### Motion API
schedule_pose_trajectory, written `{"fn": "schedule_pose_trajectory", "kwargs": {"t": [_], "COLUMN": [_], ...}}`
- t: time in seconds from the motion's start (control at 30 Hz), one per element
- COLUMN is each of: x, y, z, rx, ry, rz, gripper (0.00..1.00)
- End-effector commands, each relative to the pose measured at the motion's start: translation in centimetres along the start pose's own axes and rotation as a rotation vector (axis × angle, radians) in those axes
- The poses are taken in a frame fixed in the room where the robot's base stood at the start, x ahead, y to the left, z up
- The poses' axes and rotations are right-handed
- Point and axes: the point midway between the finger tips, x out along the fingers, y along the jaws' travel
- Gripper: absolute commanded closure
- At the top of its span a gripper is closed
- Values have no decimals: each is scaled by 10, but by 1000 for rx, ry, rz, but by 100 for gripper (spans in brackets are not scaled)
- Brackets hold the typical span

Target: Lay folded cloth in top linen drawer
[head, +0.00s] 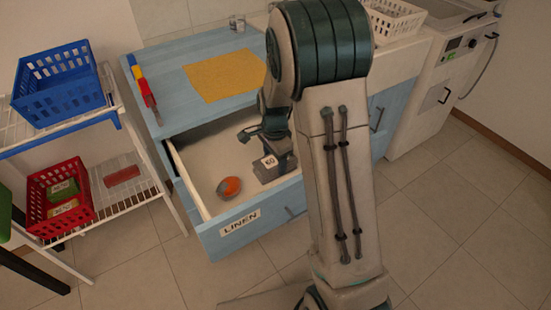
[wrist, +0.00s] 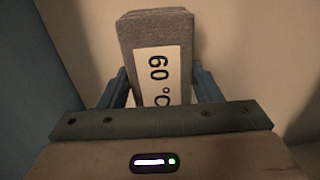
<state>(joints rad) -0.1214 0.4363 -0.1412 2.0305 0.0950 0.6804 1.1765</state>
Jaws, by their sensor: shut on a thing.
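The folded cloth is a thick grey block with a white label reading 60, seen in the head view (head: 270,171) and at the top middle of the wrist view (wrist: 152,24). My gripper (head: 268,151) is shut on the cloth, with one finger on each side of it in the wrist view (wrist: 160,82). The linen drawer (head: 240,232) is blue, pulled open, with LINEN on its front and a pale inside. The cloth is within the drawer's opening, toward its right part. I cannot tell whether it touches the drawer floor. My arm hides the drawer's right side.
An orange ball with a green patch (head: 229,187) lies in the drawer, left of the cloth. A yellow mat (head: 224,77) and small jars (head: 237,23) are on the blue counter. A rack at left holds a blue basket (head: 60,84) and a red basket (head: 60,197).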

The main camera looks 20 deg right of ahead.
Motion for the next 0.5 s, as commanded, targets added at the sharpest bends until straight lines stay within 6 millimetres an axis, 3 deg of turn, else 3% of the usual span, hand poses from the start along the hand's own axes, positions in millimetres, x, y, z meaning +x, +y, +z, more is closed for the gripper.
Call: {"fn": "schedule_pose_trajectory", "kwargs": {"t": [0.13,0.17,0.23,0.5], "x": [4,3,2,1], "y": [0,0,0,0], "z": [0,0,0,0], "rx": [0,0,0,0], "ry": [0,0,0,0], "rz": [0,0,0,0], "gripper": [67,37,20,20]}}
